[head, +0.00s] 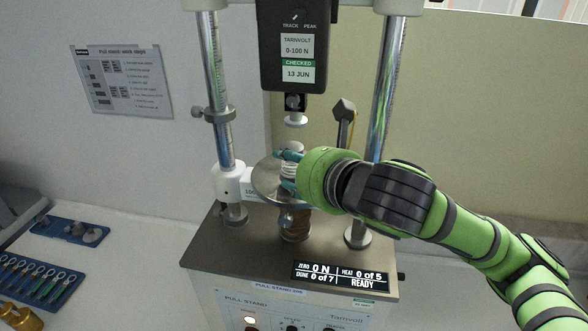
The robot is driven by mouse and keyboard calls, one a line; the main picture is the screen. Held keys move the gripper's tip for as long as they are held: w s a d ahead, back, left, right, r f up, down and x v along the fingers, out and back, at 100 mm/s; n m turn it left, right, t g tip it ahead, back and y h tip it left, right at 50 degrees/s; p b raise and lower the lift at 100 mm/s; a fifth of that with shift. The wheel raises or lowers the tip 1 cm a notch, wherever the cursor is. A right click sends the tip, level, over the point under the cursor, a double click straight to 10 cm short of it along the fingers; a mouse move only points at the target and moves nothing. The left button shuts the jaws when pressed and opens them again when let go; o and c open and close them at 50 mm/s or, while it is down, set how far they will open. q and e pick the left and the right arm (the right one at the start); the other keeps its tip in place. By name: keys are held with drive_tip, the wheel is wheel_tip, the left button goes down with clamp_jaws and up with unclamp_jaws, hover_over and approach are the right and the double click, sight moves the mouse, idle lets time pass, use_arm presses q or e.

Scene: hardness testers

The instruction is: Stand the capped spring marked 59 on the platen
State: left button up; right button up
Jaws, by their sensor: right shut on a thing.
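The capped spring (293,147) shows a pale round cap and a short stretch of coils; no number can be read on it. My right gripper (287,171) reaches in from the right, its teal fingers shut on the spring's sides. The spring looks upright over the round metal platen (264,186). The gripper hides its lower right part, so I cannot tell whether it touches the platen. My left gripper is out of view.
The tester's upper plate (296,121) hangs above the spring, under the force gauge (295,45). Chrome columns (217,90) stand on both sides. The display (340,275) reads 0 N and READY. Blue trays (70,231) of small parts lie at the left.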

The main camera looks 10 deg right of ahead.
drive_tip(key=shift+w+d, duration=0.35)
drive_tip(key=shift+w, duration=0.45)
drive_tip(key=shift+w+d, duration=0.35)
drive_tip(key=shift+w, duration=0.4)
drive_tip(key=shift+f, duration=0.45)
drive_tip(key=shift+s+f, duration=0.1)
drive_tip(key=shift+d, duration=0.15)
idle(0.3)
drive_tip(key=o, duration=1.4)
drive_tip(key=shift+c, duration=0.2)
drive_tip(key=shift+o, duration=0.3)
drive_tip(key=shift+f, duration=0.1)
drive_tip(key=shift+o, duration=1.4)
